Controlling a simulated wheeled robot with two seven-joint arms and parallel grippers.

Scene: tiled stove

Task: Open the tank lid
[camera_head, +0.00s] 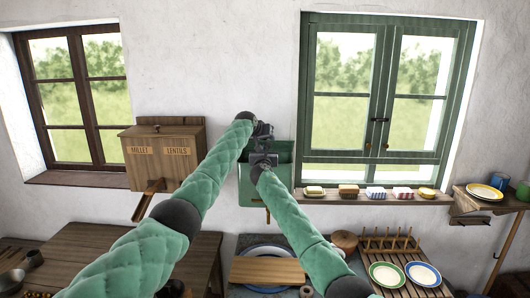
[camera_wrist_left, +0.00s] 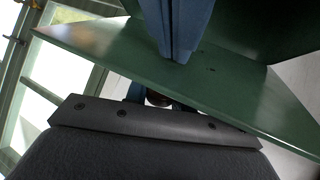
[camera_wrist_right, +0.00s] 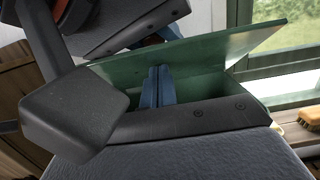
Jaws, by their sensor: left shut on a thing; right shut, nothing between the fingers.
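The green tank (camera_head: 265,192) hangs on the white wall between the two windows. Its green lid (camera_wrist_right: 200,48) is raised at a slant in the right wrist view, with the dark opening visible below it. The lid also fills much of the left wrist view (camera_wrist_left: 110,50). My left gripper (camera_head: 264,130) is at the top of the tank, shut on the lid; its blue fingers (camera_wrist_left: 178,58) show against the green panel. My right gripper (camera_head: 264,158) is just below and in front of it; its blue fingers (camera_wrist_right: 158,72) are shut and empty at the tank opening, under the lid.
A wooden millet and lentils box (camera_head: 163,150) hangs left of the tank. The green window (camera_head: 380,120) is at right, its sill (camera_head: 360,199) holding several small items and a brush (camera_wrist_right: 308,115). Below are a board (camera_head: 268,270), a plate rack (camera_head: 390,246) and plates (camera_head: 386,274).

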